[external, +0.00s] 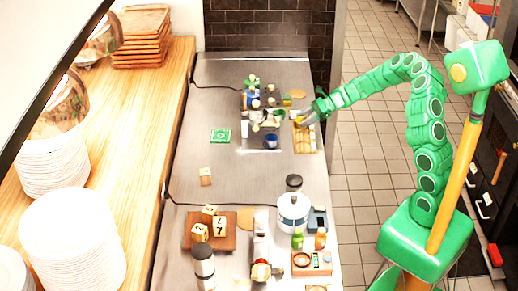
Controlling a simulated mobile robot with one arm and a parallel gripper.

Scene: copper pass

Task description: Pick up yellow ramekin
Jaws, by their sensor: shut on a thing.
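My gripper (308,117) reaches in from the right over the right edge of the steel counter, towards its far end. It is shut on a small yellow thing, the yellow ramekin (301,122), which is partly hidden by the fingers. The ramekin is at the far end of a light wooden board (305,146). I cannot tell whether it touches the board or is raised above it.
A cluster of small bottles and jars (252,100), a blue cup (271,140) and an orange disc (297,93) are close by. A white pot (293,212) stands nearer the front. The counter's left middle is mostly clear around a green card (220,136).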

